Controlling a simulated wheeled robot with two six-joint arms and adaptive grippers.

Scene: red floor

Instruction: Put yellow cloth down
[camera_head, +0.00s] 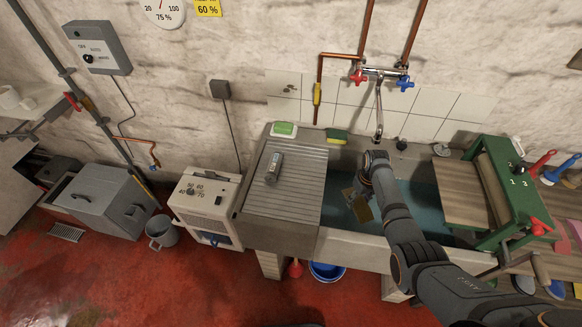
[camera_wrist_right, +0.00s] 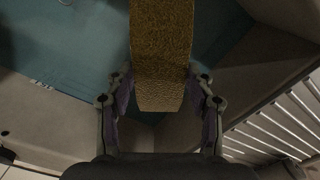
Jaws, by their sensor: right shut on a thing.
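The yellow cloth (camera_wrist_right: 162,50) looks like a flat, textured golden strip between the two fingers of my right gripper (camera_wrist_right: 160,98) in the wrist view. My right gripper is shut on it. In the head view, my right gripper (camera_head: 355,195) reaches into the sink (camera_head: 340,243), and a small part of the cloth (camera_head: 363,212) shows below it. The cloth hangs over blue-green water (camera_head: 420,205); I cannot tell whether it touches the water. My left gripper is not in view.
A ribbed drainboard (camera_head: 290,190) to the left holds a grey cylinder (camera_head: 273,168) and has free room. A green-and-white block (camera_head: 284,129) and a yellow-green sponge (camera_head: 336,136) sit on the back ledge. A green-framed roller device (camera_head: 497,190) stands right; taps (camera_head: 380,75) are behind.

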